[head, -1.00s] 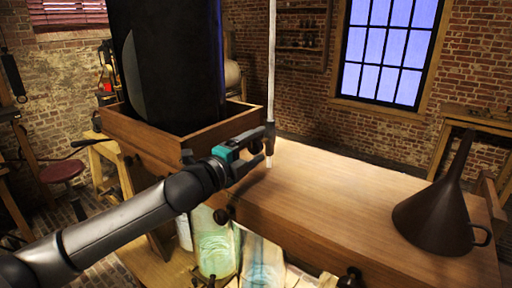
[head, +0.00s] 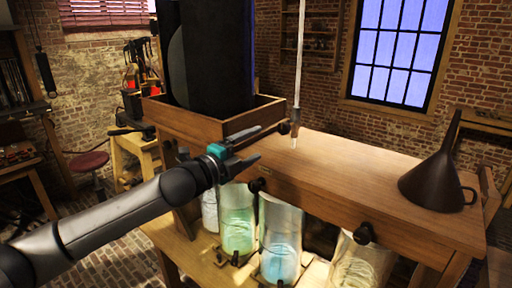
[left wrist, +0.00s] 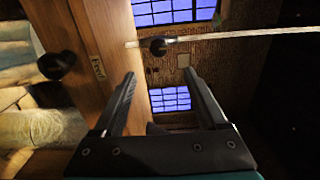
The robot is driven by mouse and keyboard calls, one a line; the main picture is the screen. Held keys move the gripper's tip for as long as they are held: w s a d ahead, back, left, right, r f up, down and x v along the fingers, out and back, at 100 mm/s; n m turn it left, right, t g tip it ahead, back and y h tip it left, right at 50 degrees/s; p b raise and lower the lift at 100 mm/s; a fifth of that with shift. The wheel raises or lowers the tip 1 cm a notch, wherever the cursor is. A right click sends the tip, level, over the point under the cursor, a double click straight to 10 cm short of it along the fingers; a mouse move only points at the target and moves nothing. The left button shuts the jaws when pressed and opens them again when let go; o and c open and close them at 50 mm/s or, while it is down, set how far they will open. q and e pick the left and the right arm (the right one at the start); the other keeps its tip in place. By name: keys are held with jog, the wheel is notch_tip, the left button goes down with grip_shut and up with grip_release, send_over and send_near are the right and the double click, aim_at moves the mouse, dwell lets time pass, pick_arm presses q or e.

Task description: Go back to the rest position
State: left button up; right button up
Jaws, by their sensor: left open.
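My left gripper (head: 258,143) is open and empty in front of the wooden bench. A pale upright rod (head: 301,60) with a dark fitting and knob low on it stands just beyond the fingertips, apart from them. In the left wrist view, the open fingers (left wrist: 160,78) have nothing between them, and the rod (left wrist: 240,35) with its black knob crosses beyond the tips. My right gripper is not in view.
A wooden bench top (head: 350,165) carries a dark funnel (head: 436,180) at right. A large black cylinder (head: 212,60) stands in a wooden tray (head: 200,127). Below are glass jars, one greenish (head: 237,225) and one bluish (head: 281,240). Dark knobs (head: 363,234) stick out in front.

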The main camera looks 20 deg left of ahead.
pick_arm(q)
jog(key=shift+s+a+f, duration=0.15)
jog(key=shift+s, duration=0.15)
dwell(0.4)
